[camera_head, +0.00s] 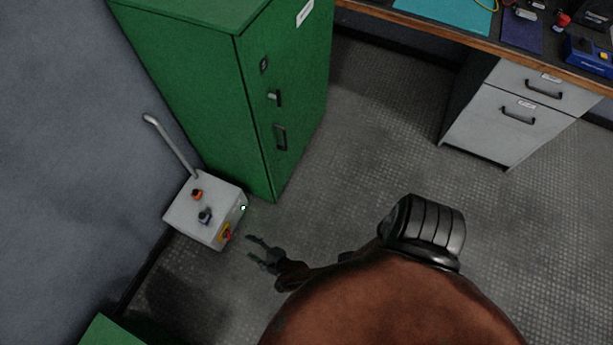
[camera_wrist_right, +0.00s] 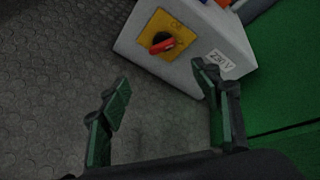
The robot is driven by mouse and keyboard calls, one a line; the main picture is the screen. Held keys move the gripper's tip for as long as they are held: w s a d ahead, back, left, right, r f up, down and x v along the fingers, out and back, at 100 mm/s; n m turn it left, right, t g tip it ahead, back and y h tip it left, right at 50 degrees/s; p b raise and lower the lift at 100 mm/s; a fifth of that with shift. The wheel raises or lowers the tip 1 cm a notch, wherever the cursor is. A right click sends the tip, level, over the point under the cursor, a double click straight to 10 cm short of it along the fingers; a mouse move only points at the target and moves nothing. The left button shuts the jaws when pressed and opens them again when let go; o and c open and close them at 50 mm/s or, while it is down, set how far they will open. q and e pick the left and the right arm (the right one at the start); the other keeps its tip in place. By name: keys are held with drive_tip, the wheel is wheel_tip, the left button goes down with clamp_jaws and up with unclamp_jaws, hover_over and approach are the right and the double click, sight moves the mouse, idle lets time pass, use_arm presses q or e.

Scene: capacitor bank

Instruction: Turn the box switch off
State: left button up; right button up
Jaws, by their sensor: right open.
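The switch box (camera_head: 207,209) is a pale grey box beside the wall, in front of the green cabinet. It also shows at the top of the right wrist view (camera_wrist_right: 215,45). Its red rotary switch (camera_wrist_right: 162,44) sits on a yellow plate (camera_wrist_right: 172,29) on the box's side; in the head view the red switch (camera_head: 227,235) is small. My right gripper (camera_head: 253,248) is open and empty, just to the right of that side and apart from it. In the right wrist view its two fingers (camera_wrist_right: 164,84) are spread, with the switch beyond them. My left gripper is not in view.
The tall green cabinet (camera_head: 225,90) stands right behind the box. A pipe (camera_head: 170,146) rises from the box along the wall. An orange knob (camera_head: 197,194) and a dark knob (camera_head: 205,216) are on its top. Open floor (camera_head: 375,120) reaches to the desk drawers (camera_head: 515,115).

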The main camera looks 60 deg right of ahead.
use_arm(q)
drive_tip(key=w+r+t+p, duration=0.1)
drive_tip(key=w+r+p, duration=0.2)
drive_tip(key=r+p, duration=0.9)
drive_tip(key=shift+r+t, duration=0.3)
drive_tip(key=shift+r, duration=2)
use_arm(e)
drive_tip(key=s+d+r+n+g+y, duration=0.1)
drive_tip(key=s+d+n+g, duration=0.1)
drive_tip(key=s+n, duration=0.5)
drive_tip(key=s+d+r+n+g+y, duration=0.1)
drive_tip(key=s+d+n+g, duration=0.2)
drive_tip(key=s+n, duration=0.4)
drive_tip(key=shift+s+r, duration=0.15)
drive_tip(key=shift+s, duration=3.65)
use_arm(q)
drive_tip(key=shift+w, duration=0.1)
use_arm(e)
drive_tip(key=shift+c, duration=0.3)
